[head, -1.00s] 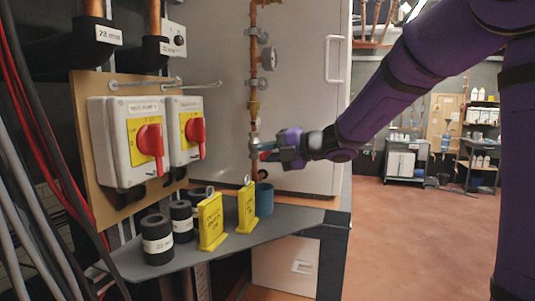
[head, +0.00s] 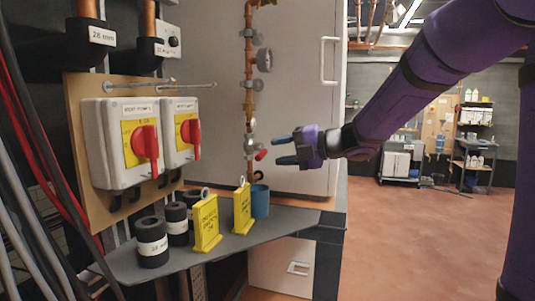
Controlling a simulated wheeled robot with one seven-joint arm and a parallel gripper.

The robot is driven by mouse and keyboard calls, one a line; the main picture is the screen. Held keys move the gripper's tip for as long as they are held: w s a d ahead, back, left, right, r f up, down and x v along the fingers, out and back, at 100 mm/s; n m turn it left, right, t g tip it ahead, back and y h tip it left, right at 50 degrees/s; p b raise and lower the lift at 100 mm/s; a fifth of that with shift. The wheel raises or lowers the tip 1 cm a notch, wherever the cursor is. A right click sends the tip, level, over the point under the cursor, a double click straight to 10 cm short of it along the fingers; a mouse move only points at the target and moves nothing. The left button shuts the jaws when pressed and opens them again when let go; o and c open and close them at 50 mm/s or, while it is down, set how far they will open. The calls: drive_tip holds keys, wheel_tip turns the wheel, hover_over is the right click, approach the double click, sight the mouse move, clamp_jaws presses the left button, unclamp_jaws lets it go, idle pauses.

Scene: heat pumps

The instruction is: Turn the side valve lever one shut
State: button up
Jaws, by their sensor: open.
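The side valve (head: 250,145) sits low on the vertical copper pipe in front of the pale cabinet. Its lever has a red end (head: 261,155) that sticks out to the right of the valve body, towards me. My gripper (head: 281,149) is just to the right of the red end, with its two dark fingers pointing left. The fingers are apart, one above the other, with nothing between them. The red end appears clear of the fingertips by a small gap, though depth is hard to judge.
Two isolator boxes with red knobs (head: 145,143) are on the left board. The grey shelf (head: 278,221) below holds yellow tags (head: 207,223), a blue cup (head: 260,201) and black insulation pieces (head: 152,242). Open floor lies right.

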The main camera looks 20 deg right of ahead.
drive_tip(key=v, duration=0.5)
drive_tip(key=shift+s+d+r, duration=0.1)
drive_tip(key=shift+s+d, duration=0.1)
drive_tip(key=shift+d, duration=0.1)
